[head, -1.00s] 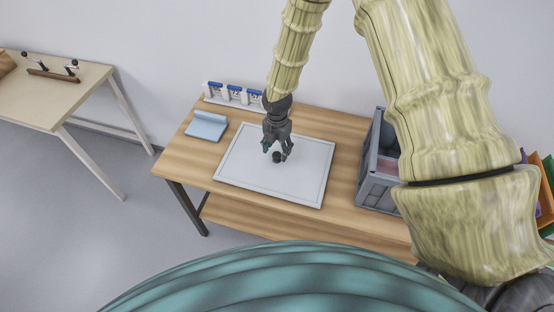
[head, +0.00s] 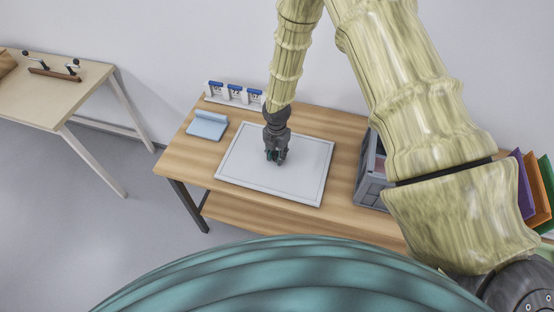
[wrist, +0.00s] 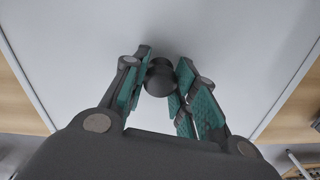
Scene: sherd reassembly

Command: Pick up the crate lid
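The crate lid (head: 240,165) is a flat pale grey panel with a raised rim, lying on the wooden table. It fills most of the wrist view (wrist: 230,40). A dark round knob (wrist: 160,78) stands up from its middle. My gripper (head: 276,160) points down over the middle of the lid. In the wrist view the teal finger pads lie against both sides of the knob, so my gripper is shut on it. In the head view the fingers mostly hide the knob.
A grey crate (head: 370,190) stands right of the lid, partly hidden by my arm. Another table (head: 50,95) is at the far left.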

